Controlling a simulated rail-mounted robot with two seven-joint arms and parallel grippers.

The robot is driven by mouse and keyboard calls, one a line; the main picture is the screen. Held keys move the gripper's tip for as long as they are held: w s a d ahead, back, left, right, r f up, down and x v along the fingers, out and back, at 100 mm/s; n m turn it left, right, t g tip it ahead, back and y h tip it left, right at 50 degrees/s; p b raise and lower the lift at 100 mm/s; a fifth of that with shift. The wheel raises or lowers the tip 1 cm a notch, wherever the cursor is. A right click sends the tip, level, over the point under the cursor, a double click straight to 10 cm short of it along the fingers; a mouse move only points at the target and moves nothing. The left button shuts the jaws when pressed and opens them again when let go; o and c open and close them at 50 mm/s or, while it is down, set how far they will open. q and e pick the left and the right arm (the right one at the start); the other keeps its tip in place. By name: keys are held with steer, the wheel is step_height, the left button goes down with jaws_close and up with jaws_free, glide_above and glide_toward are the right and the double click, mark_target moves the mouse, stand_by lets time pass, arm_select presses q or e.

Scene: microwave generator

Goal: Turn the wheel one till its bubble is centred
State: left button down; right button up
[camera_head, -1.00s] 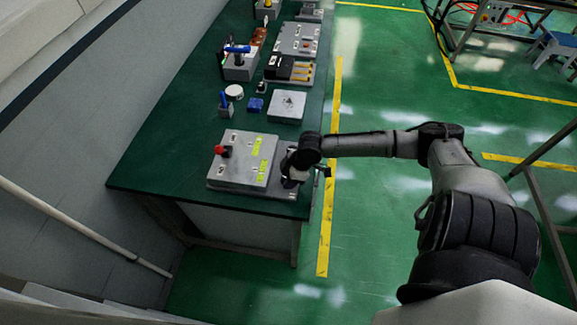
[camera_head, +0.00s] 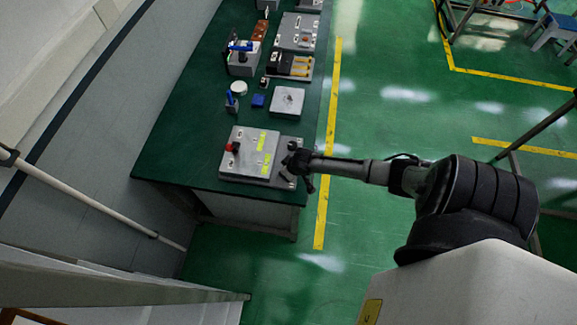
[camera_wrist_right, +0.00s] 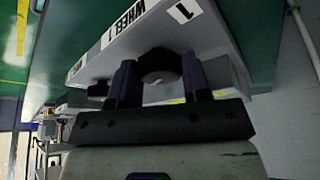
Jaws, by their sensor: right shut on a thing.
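A grey panel box (camera_head: 243,160) with a red knob (camera_head: 232,147) and yellow-green labels lies near the front end of the green table. In the right wrist view a pale plate (camera_wrist_right: 205,35) carries the printed labels "WHEEL 1" and "1". A dark round wheel (camera_wrist_right: 160,65) sits between the two fingers of my right gripper (camera_wrist_right: 159,80), which is shut on it. In the head view my right gripper (camera_head: 298,162) is at the right edge of the panel box. The bubble cannot be made out in either view. My left gripper is not in view.
The green table (camera_head: 170,150) holds a light square plate (camera_head: 287,100), a blue block (camera_head: 258,100), a white round piece (camera_head: 239,88) and other devices farther back. A wall runs along the left. Green floor is open to the right of the table.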

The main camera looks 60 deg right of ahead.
steer(key=shift+m+p, duration=0.5)
steer(key=o, duration=0.9)
steer(key=shift+a+p+v, duration=0.15)
steer(key=shift+p+v, duration=0.15)
steer(key=shift+v, duration=3.15)
steer(key=shift+a+p+v, duration=0.1)
steer(key=shift+p+v, duration=0.2)
steer(key=shift+v, duration=3.15)
